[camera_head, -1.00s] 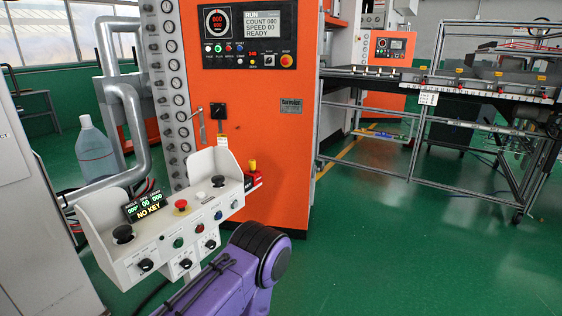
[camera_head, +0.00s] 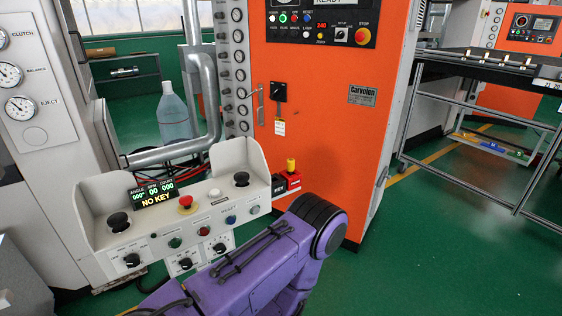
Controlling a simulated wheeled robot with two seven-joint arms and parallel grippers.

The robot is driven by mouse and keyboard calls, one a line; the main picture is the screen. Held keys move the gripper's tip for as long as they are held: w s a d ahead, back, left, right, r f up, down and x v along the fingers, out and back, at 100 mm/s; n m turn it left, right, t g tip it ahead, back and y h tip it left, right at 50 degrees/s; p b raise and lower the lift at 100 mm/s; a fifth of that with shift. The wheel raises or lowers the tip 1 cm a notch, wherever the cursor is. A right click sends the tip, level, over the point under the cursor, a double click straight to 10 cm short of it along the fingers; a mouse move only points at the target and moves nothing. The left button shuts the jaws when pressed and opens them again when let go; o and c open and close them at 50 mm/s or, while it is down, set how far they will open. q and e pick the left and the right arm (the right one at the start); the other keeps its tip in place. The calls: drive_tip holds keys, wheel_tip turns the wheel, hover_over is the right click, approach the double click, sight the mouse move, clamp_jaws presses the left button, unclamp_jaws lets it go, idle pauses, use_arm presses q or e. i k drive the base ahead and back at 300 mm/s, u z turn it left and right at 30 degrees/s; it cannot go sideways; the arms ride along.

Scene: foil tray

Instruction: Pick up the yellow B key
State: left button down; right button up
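A small yellow key (camera_head: 291,164) stands upright in a red block (camera_head: 290,180) at the right end of the white control console. I cannot read a letter on it. A black block marked KEY (camera_head: 278,187) sits beside the red block. The console display (camera_head: 154,195) reads NO KEY. A purple arm link of mine crosses the bottom middle, with its black-banded joint to the right of and below the key. Neither gripper shows in the view.
The white console (camera_head: 115,245) has black knobs, a red button (camera_head: 186,203) and raised side walls. An orange machine cabinet (camera_head: 330,120) rises behind it. A clear bottle (camera_head: 173,118) stands behind. Green floor (camera_head: 450,240) is open at the right; a metal-framed table (camera_head: 490,75) stands beyond.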

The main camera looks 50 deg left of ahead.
sight(290, 163)
drive_tip(key=u, duration=0.7)
drive_tip(key=i, duration=0.8)
drive_tip(key=u, duration=0.9)
